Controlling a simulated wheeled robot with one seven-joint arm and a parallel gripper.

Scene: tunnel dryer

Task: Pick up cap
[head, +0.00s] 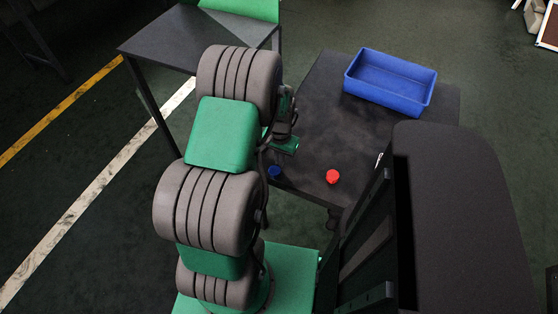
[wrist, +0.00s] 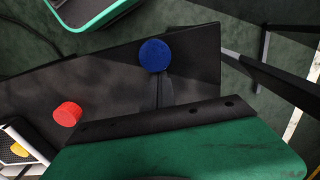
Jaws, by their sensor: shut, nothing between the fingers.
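A small round blue cap (head: 274,172) lies on the dark table (head: 318,120) near its left front edge. In the wrist view the blue cap (wrist: 154,55) sits just beyond my closed fingertips (wrist: 162,80). A red cap (head: 333,176) lies to its right near the front edge; it also shows at the left of the wrist view (wrist: 67,113). My gripper is shut and empty near the blue cap. In the head view my arm mostly hides it. I cannot tell whether the fingertips touch the blue cap.
A blue bin (head: 390,82) stands at the back right of the table. Another dark table (head: 180,42) stands at the back left. The tabletop between the caps and the bin is clear. A large dark panel (head: 455,220) blocks the right front.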

